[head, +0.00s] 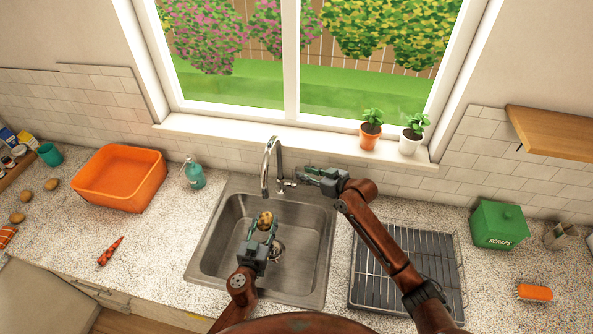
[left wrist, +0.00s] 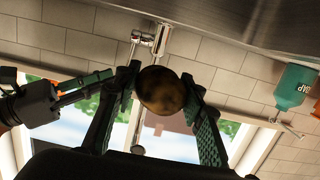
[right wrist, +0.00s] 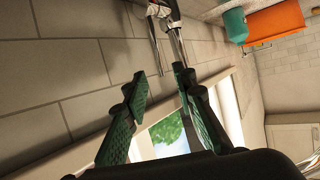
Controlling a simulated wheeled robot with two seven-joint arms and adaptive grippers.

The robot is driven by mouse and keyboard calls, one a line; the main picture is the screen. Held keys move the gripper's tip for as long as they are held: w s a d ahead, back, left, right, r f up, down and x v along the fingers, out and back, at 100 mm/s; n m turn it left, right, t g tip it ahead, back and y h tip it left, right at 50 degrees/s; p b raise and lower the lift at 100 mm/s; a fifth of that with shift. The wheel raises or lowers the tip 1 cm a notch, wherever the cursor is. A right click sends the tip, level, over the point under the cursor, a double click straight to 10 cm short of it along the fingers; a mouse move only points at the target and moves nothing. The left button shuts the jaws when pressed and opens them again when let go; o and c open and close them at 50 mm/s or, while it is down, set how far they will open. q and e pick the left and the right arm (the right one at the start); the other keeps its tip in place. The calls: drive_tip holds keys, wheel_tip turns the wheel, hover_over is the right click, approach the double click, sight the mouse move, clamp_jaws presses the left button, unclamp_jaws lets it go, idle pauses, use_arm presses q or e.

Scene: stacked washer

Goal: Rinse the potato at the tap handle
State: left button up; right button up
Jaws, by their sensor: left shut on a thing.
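My left gripper (head: 264,228) is shut on the potato (head: 265,219) and holds it over the sink basin (head: 221,232), under the tap (head: 280,158). In the left wrist view the potato (left wrist: 162,90) is brown with dark patches, between both fingers. The tap handle (head: 288,186) is a small lever at the right of the tap's base. My right gripper (head: 308,174) is just right of the tap, its fingers pointing towards it. In the right wrist view its fingers (right wrist: 163,88) are apart with nothing between them. I see no clear water stream.
A drying rack (head: 437,252) lies right of the sink, with a green scraps box (head: 499,225) beyond it. A teal soap bottle (head: 194,174) and an orange tub (head: 120,178) stand left. Two potted plants (head: 371,130) are on the sill. A carrot (head: 110,251) lies on the left counter.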

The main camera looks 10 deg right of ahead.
hover_over(296, 182)
drive_tip(key=shift+w+f, duration=0.2)
drive_tip(key=shift+f, duration=0.9)
drive_tip(key=shift+d, duration=0.1)
clamp_jaws()
